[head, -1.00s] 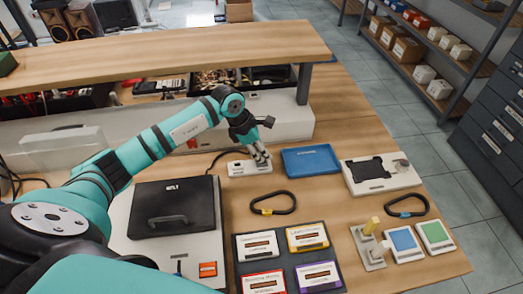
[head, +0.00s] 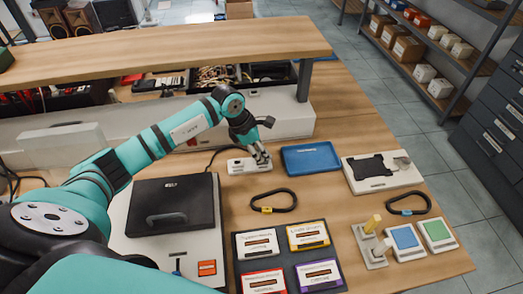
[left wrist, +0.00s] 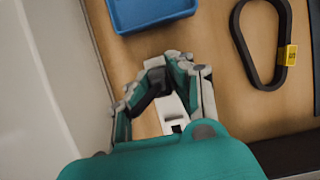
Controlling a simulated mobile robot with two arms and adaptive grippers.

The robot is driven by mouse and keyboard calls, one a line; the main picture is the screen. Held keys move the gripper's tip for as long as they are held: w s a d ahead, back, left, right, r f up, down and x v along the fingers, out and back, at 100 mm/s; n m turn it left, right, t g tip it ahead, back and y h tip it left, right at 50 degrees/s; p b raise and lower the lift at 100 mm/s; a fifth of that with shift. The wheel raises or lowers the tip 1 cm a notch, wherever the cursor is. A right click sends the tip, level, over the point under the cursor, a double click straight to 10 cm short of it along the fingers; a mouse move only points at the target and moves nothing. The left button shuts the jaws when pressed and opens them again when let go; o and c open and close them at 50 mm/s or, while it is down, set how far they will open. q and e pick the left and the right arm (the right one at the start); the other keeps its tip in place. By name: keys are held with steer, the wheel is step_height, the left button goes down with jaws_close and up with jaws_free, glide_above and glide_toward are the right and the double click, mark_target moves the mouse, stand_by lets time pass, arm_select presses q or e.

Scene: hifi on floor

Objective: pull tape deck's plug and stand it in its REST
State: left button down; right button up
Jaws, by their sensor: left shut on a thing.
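My left gripper (head: 259,157) is over a small white socket block (head: 238,166) behind the black-lidded deck (head: 172,207). In the left wrist view, its fingers (left wrist: 160,82) are closed around a dark plug (left wrist: 158,82), at the end of the white block (left wrist: 172,112). The fingers partly hide the plug; I cannot tell whether it is still seated. A black cable (head: 215,155) runs from behind the deck to the block. I cannot read which piece is marked REST. My right gripper is not in view.
A blue tray (head: 311,158) lies just right of the gripper. A white plate with a black insert (head: 383,172), two black belt loops (head: 273,201), several cassettes (head: 309,235) and a grey stand with a yellow peg (head: 370,247) lie to the right and front. A raised shelf (head: 160,55) crosses behind.

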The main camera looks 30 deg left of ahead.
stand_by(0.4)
arm_select(q)
steer(key=c, duration=1.1)
jaws_free()
steer(key=shift+r, duration=0.1)
steer(key=w+d+p+v, duration=0.1)
steer(key=p+v, duration=0.2)
steer(key=v, duration=1.3)
steer(key=shift+r, duration=0.55)
steer(key=shift+d, duration=0.15)
